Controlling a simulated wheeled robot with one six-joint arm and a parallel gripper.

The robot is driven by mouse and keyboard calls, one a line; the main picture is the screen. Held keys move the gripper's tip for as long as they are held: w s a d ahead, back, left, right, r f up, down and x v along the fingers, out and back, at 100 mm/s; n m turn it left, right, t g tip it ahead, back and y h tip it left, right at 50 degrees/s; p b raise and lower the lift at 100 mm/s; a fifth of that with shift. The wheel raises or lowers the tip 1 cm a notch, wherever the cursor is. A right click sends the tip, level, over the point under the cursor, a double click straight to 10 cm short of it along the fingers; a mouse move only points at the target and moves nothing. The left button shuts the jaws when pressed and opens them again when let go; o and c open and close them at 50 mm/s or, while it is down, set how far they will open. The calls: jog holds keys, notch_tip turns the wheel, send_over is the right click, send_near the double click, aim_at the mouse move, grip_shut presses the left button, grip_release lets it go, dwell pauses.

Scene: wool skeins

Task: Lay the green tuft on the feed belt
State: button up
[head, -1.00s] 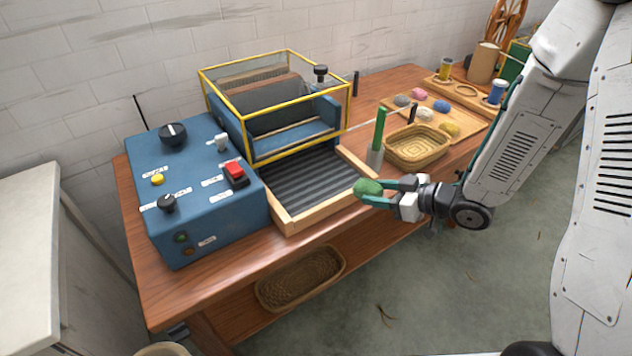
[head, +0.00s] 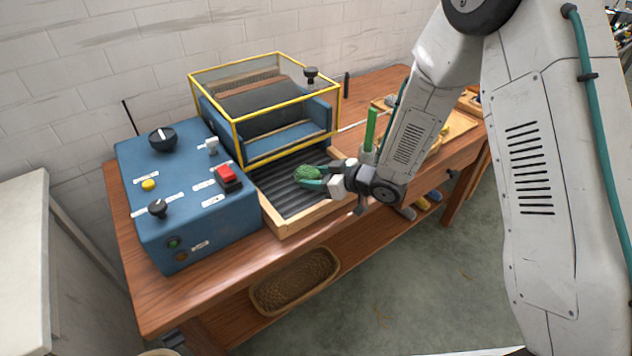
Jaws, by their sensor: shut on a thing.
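The green tuft (head: 308,173) is held at the tips of my gripper (head: 313,179), which is shut on it. In the head view the tuft shows over the right part of the dark ribbed feed belt (head: 283,196). I cannot tell whether it touches the belt or hangs a little above it. The belt lies in a wooden frame in front of the yellow-edged guard (head: 238,121). My gripper reaches in from the right, over the frame's right side.
A blue control box (head: 187,205) with knobs and a red switch (head: 228,178) stands left of the belt. A green-handled tool (head: 370,130) stands to the right, near my arm. My arm hides much of the table's right side. A basket (head: 295,281) sits on the lower shelf.

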jog(key=shift+f, duration=0.9)
jog(key=shift+f, duration=0.1)
jog(key=o, duration=0.9)
jog(key=shift+o, duration=0.2)
jog(key=v, duration=1.2)
